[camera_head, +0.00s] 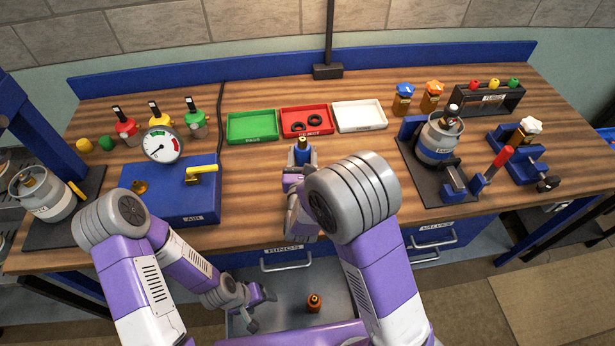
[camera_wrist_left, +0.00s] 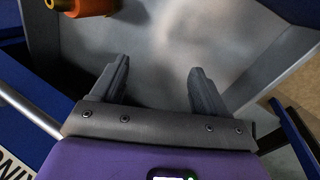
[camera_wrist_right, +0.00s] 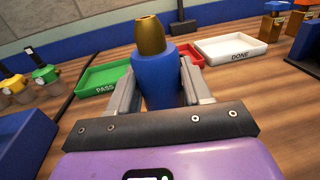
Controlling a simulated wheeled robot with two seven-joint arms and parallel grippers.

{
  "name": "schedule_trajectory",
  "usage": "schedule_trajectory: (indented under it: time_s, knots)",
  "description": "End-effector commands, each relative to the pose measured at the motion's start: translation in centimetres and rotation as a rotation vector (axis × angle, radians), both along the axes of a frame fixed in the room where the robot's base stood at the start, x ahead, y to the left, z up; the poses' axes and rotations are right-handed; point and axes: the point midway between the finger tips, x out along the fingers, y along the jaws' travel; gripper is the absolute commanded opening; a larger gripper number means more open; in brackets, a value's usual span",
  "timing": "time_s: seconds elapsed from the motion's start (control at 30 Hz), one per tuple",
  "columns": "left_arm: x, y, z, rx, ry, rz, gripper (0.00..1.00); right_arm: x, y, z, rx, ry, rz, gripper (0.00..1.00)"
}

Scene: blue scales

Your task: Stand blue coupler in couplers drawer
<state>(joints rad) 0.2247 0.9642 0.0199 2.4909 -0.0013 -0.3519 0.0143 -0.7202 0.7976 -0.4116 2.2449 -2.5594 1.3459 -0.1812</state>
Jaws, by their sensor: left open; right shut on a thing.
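The blue coupler (camera_head: 303,155) has a blue body and a brass top. My right gripper (camera_head: 300,172) is shut on it above the bench. It stands roughly upright between the fingers in the right wrist view (camera_wrist_right: 157,78). An open grey drawer (camera_head: 275,300) lies below the bench front; I cannot read its label. An orange coupler (camera_head: 314,302) stands in it and shows partly at the top of the left wrist view (camera_wrist_left: 92,6). My left gripper (camera_head: 259,309) is open and empty over the drawer, left of the orange coupler.
A drawer labelled RINGS (camera_head: 284,262) is shut under the bench edge. Green (camera_head: 252,127), red (camera_head: 292,131) and white (camera_head: 360,116) trays stand behind the right gripper. A blue gauge box (camera_head: 172,205) is at left, and a grey cylinder fixture (camera_head: 437,140) at right.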

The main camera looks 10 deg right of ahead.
Motion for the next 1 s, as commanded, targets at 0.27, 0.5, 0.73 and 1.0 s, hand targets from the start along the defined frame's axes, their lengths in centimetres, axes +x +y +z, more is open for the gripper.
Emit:
schedule_trajectory:
  time_s: [0.27, 0.5, 0.73, 1.0]
  knots:
    - [0.0, 0.0, -1.0, 0.0, 0.0, 0.0, 0.74, 0.0, 0.0, -3.4, 0.001, -0.003, -0.001, 0.1]
    - [0.0, 0.0, -1.9, 0.0, 0.0, 0.0, 0.74, 0.0, 0.0, -6.6, -0.001, -0.001, -0.001, 0.1]
    - [0.0, 0.0, -1.9, 0.0, 0.0, 0.0, 0.74, 0.0, 0.0, -6.8, 0.002, -0.004, -0.001, 0.1]
    - [0.0, 0.0, -2.2, 0.0, 0.0, 0.0, 0.74, 0.0, 0.0, -7.2, 0.002, -0.001, -0.001, 0.61]
